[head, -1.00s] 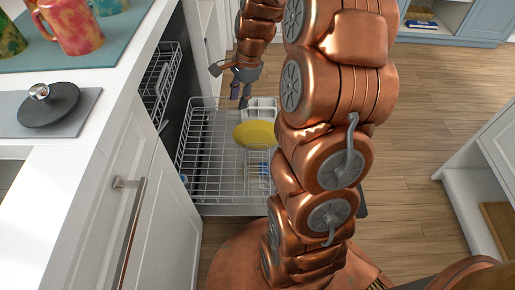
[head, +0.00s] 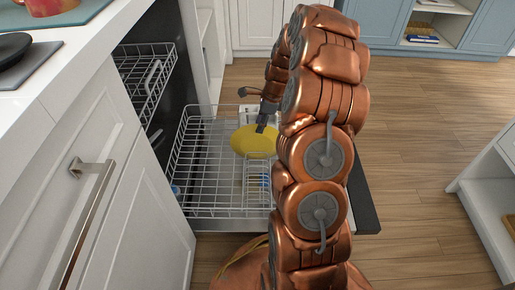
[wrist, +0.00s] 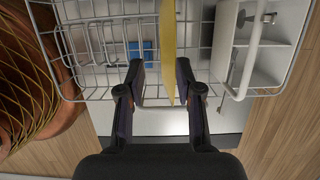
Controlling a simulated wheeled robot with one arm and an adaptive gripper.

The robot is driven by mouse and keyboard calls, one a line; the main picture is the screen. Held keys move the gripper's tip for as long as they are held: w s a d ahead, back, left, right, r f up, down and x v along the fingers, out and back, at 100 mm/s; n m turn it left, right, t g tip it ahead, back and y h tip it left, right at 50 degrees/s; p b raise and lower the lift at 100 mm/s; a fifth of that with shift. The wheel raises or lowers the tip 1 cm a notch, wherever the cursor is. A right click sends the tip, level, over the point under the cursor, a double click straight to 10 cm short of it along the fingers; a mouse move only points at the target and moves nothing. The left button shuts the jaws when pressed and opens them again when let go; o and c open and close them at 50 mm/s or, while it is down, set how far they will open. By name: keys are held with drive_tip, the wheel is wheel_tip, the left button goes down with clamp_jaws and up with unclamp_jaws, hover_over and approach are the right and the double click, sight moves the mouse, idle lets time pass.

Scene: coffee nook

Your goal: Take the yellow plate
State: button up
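The yellow plate (head: 254,142) stands tilted in the pulled-out dishwasher rack (head: 208,158), near its right side. In the wrist view the plate (wrist: 168,40) shows edge-on as a thin yellow strip. My gripper (wrist: 159,70) is open, with one dark finger on each side of the strip, and the plate's edge reaches between them. The plate appears closer to the right finger; I cannot tell whether they touch. In the head view, my gripper (head: 264,120) is at the plate's upper part, and my arm hides some of the rack's right side.
A white cutlery basket (wrist: 257,45) stands right of the plate, with utensils in it. An upper rack (head: 147,82) sticks out above. The counter (head: 85,45) and white cabinet are at left. Open wood floor (head: 420,140) lies to the right.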

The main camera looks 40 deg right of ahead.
sight(258, 135)
drive_tip(key=b+x, duration=0.1)
drive_tip(key=x, duration=0.1)
drive_tip(key=b+x, duration=0.1)
drive_tip(key=x, duration=0.2)
drive_tip(key=b+x, duration=0.1)
drive_tip(key=x, duration=0.1)
drive_tip(key=shift+s+d+f+b, duration=0.15)
drive_tip(key=shift+d+f+b, duration=0.15)
drive_tip(key=shift+f+b, duration=0.1)
drive_tip(key=shift+c, duration=0.3)
clamp_jaws()
